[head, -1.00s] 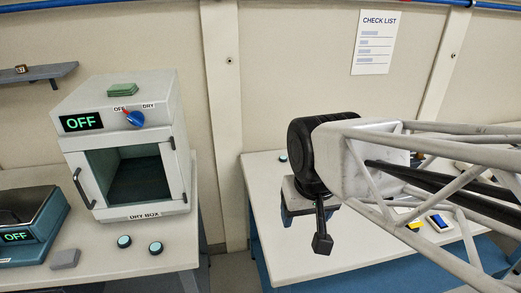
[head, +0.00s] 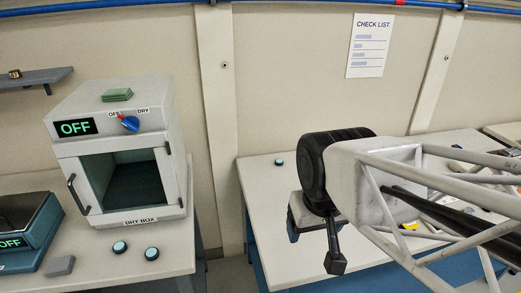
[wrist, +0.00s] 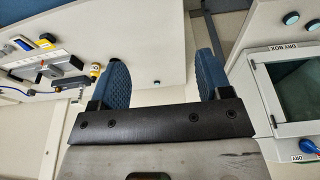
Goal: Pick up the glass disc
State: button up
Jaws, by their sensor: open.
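My gripper (head: 300,225) is over the right-hand table, with its jaws apart. In the wrist view both blue ridged fingers of my gripper (wrist: 163,66) show with nothing held between them. A small round teal-topped disc with a dark rim (head: 279,161) lies on the right-hand table, behind and left of my gripper. It also appears between the fingers' lines in the wrist view (wrist: 157,83), apart from both. Two similar discs (head: 120,247) (head: 152,254) lie on the left table before the dry box. I cannot tell which of these, if any, is the glass disc.
The dry box (head: 118,222) stands on the left table, its display reading OFF. A teal device (head: 28,250) and a grey block (head: 60,266) are near it. A gap separates the tables. Yellow-topped and blue items (wrist: 46,38) crowd one end of the right-hand table (head: 262,200).

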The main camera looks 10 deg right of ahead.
jog(key=w+d+r+n, duration=0.25)
jog(key=w+n, duration=0.25)
jog(key=w, duration=1.3)
jog(key=n+g, duration=0.3)
jog(key=n, duration=1)
send_over(279, 161)
notch_tip(279, 161, down, 25)
jog(key=shift+s+a+f, duration=0.15)
jog(key=shift+w+f+n, duration=0.25)
jog(key=shift+f+n, duration=0.05)
jog(key=shift+f, duration=0.05)
jog(key=shift+f, duration=1.3)
